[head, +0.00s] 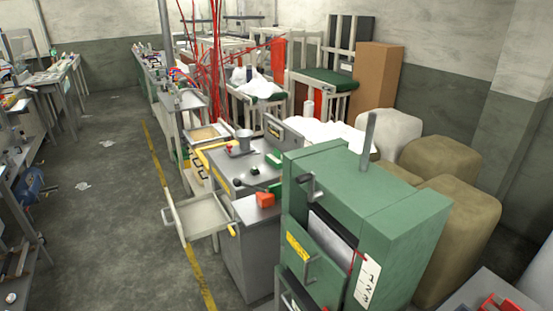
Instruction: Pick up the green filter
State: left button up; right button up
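I cannot clearly make out which object is the green filter. A small green piece (275,159) lies on the grey workbench top (222,161) near its right side. Another small green item (276,189) sits at the bench's near right, close beside the large green machine and partly hidden by it. Both are too small to identify. Neither of my grippers shows in the head view.
The large green machine (372,188) stands in the right foreground. An orange-red block (265,199) and a metal cup (244,139) are on the bench. An open drawer (200,214) juts left. Brown sacks (462,215) stand right.

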aim_at(275, 158)
jog(key=z, duration=0.25)
jog(key=i+j+z, duration=0.15)
jog(key=j+z, duration=0.15)
jog(key=i+j+z, duration=0.1)
jog(key=j+z, duration=0.15)
jog(key=j, duration=0.15)
jog(key=j+z, duration=0.3)
jog(key=i+j, duration=0.05)
